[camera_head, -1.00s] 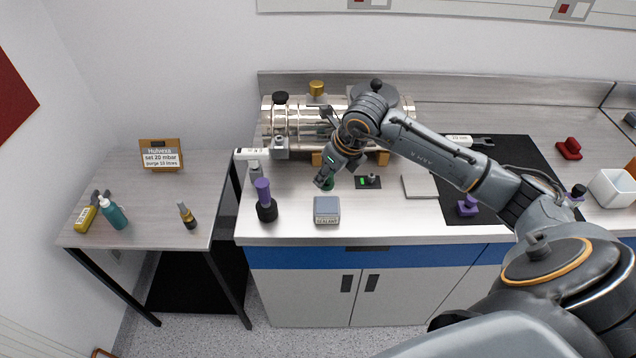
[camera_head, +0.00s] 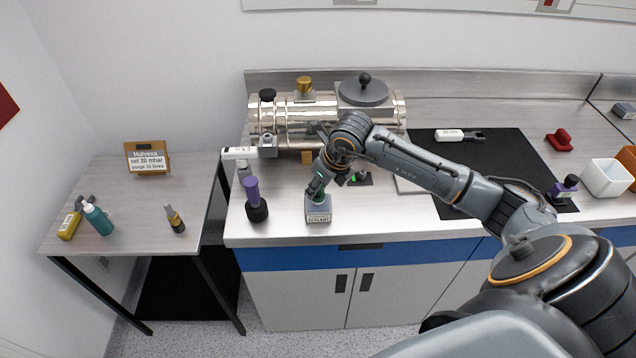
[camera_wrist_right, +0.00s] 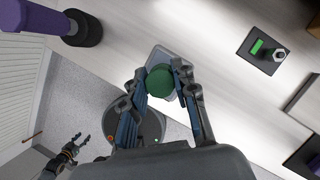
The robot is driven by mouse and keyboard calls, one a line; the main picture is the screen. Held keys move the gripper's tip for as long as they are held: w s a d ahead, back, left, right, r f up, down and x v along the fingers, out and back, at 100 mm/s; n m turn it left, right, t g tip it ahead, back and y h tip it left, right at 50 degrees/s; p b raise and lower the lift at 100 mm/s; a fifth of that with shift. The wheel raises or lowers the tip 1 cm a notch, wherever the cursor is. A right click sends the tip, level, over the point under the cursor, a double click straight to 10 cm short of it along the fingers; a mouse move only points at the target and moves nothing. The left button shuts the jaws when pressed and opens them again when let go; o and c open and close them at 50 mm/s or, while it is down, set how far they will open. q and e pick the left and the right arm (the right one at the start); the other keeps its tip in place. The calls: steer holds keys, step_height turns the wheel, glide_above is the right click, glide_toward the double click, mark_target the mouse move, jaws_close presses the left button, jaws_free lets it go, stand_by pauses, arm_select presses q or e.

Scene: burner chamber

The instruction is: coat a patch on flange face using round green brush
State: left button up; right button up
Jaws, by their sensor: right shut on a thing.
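My right gripper (camera_head: 316,188) is shut on the round green brush (camera_head: 318,198), directly over the grey sealant tin (camera_head: 318,212) near the counter's front edge. In the right wrist view the green brush (camera_wrist_right: 160,80) sits between the fingers, with the grey tin behind it. I cannot tell whether the brush touches the tin's contents. The shiny metal chamber (camera_head: 285,115) lies at the back, with a grey round lid (camera_head: 362,92) on top. I cannot make out which surface is the flange face. My left gripper (camera_wrist_right: 76,147) shows low in the right wrist view, empty, fingers apart.
A purple-handled tool in a black base (camera_head: 256,205) stands left of the tin. A small dark plate with a green mark (camera_head: 358,180) lies to the right. A black mat (camera_head: 500,165), white bin (camera_head: 606,178) and red item (camera_head: 559,141) are farther right. A lower side table (camera_head: 120,240) stands left.

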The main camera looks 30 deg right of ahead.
steer(key=shift+f+b, duration=0.35)
steer(key=shift+b, duration=0.05)
stand_by(0.9)
steer(key=shift+s+f+b, duration=0.1)
steer(key=shift+f+b, duration=0.05)
steer(key=shift+b, duration=0.15)
stand_by(1.5)
steer(key=shift+r+p, duration=1.85)
steer(key=shift+r, duration=1.75)
steer(key=s+a+f+n+g+y+b, duration=0.1)
steer(key=s+a+n+g+b, duration=0.2)
steer(key=a+n, duration=0.6)
steer(key=s+a+f+n+g+y+b, duration=0.15)
steer(key=s+a+n+g, duration=0.35)
steer(key=n, duration=0.8)
steer(key=s+r+n+g+h+b, duration=0.1)
steer(key=s+n+h+b, duration=0.1)
steer(key=s+n, duration=0.4)
steer(key=n+h, duration=0.1)
steer(key=n, duration=0.4)
steer(key=shift+s+d+r, duration=0.2)
steer(key=shift+s+d, duration=0.1)
steer(key=shift+s, duration=0.05)
